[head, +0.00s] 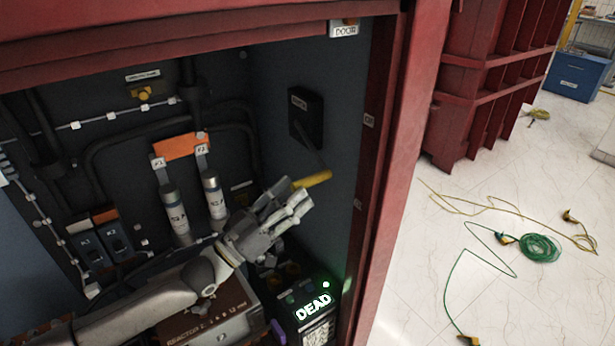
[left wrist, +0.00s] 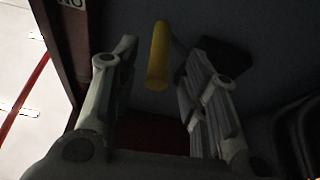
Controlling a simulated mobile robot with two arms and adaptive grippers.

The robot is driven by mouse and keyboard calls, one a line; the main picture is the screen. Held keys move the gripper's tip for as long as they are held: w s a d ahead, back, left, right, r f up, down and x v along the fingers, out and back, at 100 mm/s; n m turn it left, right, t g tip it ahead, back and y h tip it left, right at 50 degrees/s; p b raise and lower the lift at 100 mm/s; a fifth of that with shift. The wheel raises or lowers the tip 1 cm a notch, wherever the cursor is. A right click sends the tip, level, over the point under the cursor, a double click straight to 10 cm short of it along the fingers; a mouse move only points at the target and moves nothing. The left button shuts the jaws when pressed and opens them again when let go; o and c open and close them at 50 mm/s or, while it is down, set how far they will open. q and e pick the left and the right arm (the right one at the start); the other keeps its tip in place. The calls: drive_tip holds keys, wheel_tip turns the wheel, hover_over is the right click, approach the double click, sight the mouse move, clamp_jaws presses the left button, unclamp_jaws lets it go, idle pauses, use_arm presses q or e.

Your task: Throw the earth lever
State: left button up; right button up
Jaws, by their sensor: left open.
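The earth lever has a yellow handle (head: 313,179) on a dark arm that comes down from a black box (head: 305,117) on the cabinet's right inner wall. My left gripper (head: 290,198) is open just below and left of the handle in the head view. In the left wrist view the yellow handle (left wrist: 158,56) stands between the two open fingers (left wrist: 160,85), nearer their tips. I cannot tell whether either finger touches it. My right gripper is not in view.
A black device (head: 306,308) reading "DEAD" sits below my gripper. Two grey cylinders (head: 175,212) under an orange block (head: 181,146) stand to the left. The red cabinet frame (head: 388,180) bounds the right side. Cables (head: 540,248) lie on the floor outside.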

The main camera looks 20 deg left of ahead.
sight(308, 183)
use_arm(q)
drive_tip(key=shift+p+x, duration=0.6)
drive_tip(key=shift+x, duration=1.7)
clamp_jaws()
